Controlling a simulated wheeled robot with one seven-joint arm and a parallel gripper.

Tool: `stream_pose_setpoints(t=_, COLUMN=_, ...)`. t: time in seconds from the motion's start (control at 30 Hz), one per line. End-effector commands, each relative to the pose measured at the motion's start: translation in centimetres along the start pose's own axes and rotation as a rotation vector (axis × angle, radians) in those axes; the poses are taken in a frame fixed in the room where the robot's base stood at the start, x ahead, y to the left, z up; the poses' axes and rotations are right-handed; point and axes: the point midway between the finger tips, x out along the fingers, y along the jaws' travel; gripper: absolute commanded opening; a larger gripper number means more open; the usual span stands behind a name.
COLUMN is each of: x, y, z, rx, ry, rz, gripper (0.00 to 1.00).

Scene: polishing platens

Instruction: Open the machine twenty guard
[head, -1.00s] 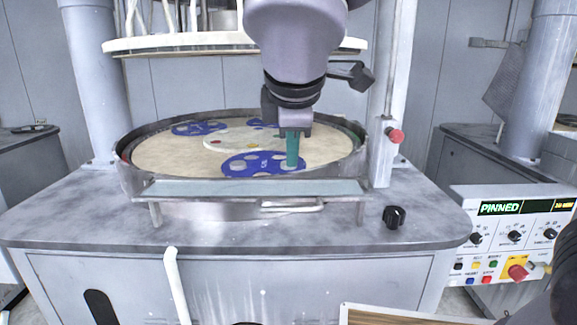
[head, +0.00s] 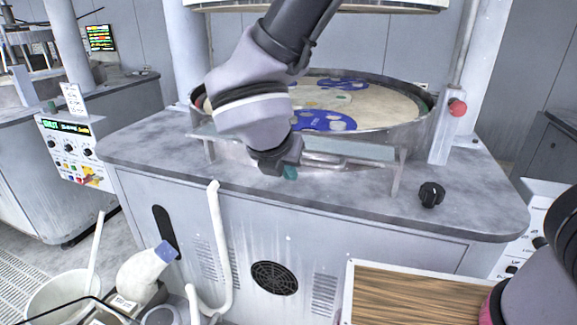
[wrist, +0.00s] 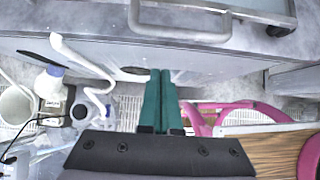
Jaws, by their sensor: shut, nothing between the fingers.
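The guard (head: 368,152) is a pale glassy panel in a grey frame. It sits low across the front of the round polishing platen, on short posts. Its grey bar handle (head: 325,161) shows on the front side; in the wrist view the handle (wrist: 180,36) is near the top, ahead of my fingertips. My gripper (head: 290,173) has green fingers pressed together, empty, in front of the guard by the handle's left end, apart from it in the wrist view (wrist: 160,72). My forearm and wrist hide the guard's left part. No machine number is readable.
The platen (head: 385,107) carries blue carriers under a raised upper plate (head: 400,5). A red button (head: 457,107) and black knob (head: 431,194) stand to the right. A white pipe (head: 222,250), spray bottle (head: 147,270) and bucket (head: 70,295) are below left.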

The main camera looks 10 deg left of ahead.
Motion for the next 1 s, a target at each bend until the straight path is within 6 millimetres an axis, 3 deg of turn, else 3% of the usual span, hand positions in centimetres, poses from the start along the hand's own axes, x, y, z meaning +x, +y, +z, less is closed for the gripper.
stream_pose_setpoints(t=0.2, x=4.7, y=-0.1, z=0.0, rx=0.000, ry=-0.001, rz=-0.004, gripper=0.00)
stream_pose_setpoints(t=0.37, x=7.3, y=0.0, z=0.1, rx=0.001, ry=-0.001, rz=-0.002, gripper=0.00)
stream_pose_setpoints(t=0.6, x=5.0, y=0.0, z=2.6, rx=0.006, ry=0.000, rz=0.002, gripper=0.00)
stream_pose_setpoints(t=1.0, x=4.5, y=0.0, z=3.2, rx=0.004, ry=0.001, rz=0.000, gripper=0.00)
